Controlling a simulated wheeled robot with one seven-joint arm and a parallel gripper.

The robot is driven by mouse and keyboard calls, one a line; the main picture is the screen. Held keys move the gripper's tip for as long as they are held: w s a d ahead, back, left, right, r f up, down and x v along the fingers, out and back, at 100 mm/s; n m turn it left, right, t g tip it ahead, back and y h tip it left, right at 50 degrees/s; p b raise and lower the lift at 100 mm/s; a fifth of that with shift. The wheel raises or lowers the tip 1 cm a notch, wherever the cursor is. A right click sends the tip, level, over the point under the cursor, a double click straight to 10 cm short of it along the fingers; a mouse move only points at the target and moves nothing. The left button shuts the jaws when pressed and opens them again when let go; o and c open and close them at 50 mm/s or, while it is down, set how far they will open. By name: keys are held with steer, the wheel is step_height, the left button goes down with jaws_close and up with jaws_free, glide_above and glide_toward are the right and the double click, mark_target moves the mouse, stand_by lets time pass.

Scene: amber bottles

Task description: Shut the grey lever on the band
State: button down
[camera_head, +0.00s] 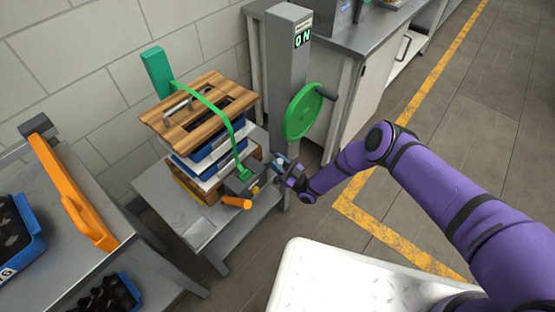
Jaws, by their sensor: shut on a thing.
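A green band (222,116) runs over a stack of wooden boards and blue crates on a small grey table. A dark grey buckle (240,182) sits at the band's front end, low at the stack's front right corner. My gripper (279,164) is right beside the buckle, on its right side, coming in from the right. It is shut on what appears to be the grey lever. The lever is small here and mostly hidden by the fingers, so its exact angle cannot be told. An orange handle (237,203) sticks out below the buckle.
A grey post (287,62) with a green wheel (304,112) and an "ON" display stands close behind my gripper. A left bench (75,235) carries an orange bar (75,190) and blue crates. A white surface (340,275) is in front.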

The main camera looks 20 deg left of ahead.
steer(key=shift+s+d+f+n+y, duration=0.15)
steer(key=shift+d+f+n+y, duration=0.15)
steer(key=shift+d+y, duration=0.1)
steer(key=c, duration=0.9)
jaws_free()
steer(key=shift+v, duration=3.75)
